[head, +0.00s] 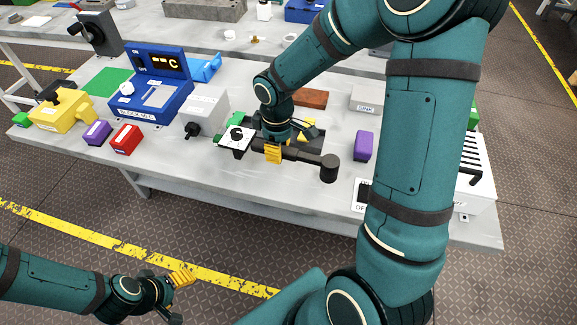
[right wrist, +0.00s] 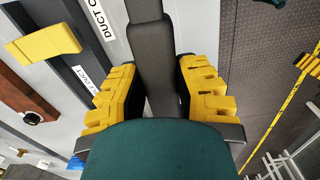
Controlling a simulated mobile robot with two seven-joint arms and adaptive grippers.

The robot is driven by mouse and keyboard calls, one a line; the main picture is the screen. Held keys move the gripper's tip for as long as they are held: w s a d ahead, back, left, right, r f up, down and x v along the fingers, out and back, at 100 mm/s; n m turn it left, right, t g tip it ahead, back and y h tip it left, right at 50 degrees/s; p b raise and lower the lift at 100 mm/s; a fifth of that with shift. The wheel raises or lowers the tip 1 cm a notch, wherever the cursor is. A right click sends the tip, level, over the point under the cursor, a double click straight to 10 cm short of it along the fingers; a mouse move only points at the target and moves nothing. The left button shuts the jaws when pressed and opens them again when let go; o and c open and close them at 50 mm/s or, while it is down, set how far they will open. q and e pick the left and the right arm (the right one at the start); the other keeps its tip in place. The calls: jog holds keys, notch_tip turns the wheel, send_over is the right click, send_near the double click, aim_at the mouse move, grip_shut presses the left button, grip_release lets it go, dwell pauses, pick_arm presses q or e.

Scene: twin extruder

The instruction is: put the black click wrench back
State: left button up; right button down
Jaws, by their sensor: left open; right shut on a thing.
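The black click wrench (head: 308,157) is a long dark bar with a thick round end at its right. My right gripper (head: 273,152) is shut on it, with the yellow fingertips around the bar above the front part of the table. In the right wrist view, the wrench (right wrist: 152,60) runs between the two yellow fingers (right wrist: 155,95). The rest of it is hidden by my gripper body. Whether the wrench touches anything below is not clear. My left gripper (head: 181,293) is open and empty over the floor, in front of the table.
A white card with a black disc (head: 236,138) lies left of my right gripper. A purple block (head: 363,146) stands right of the wrench. A grey box (head: 204,115) and blue machine (head: 150,97) stand left. A yellow block (right wrist: 45,42) and DUCT labels show in the wrist view.

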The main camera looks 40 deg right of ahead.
notch_tip(320, 180, down, 5)
jog(key=shift+r+b, duration=0.2)
jog(key=shift+b, duration=0.25)
jog(key=shift+s+f, duration=0.15)
jog(key=shift+f, duration=0.1)
jog(key=c, duration=0.8)
grip_release()
jog(key=shift+f, duration=0.3)
jog(key=r+p, duration=0.1)
jog(key=r, duration=0.3)
jog(key=r+p, duration=0.1)
jog(key=r, duration=0.4)
jog(key=r+p, duration=0.1)
jog(key=r, duration=0.4)
jog(key=shift+w+a, duration=0.15)
jog(key=shift+w, duration=0.1)
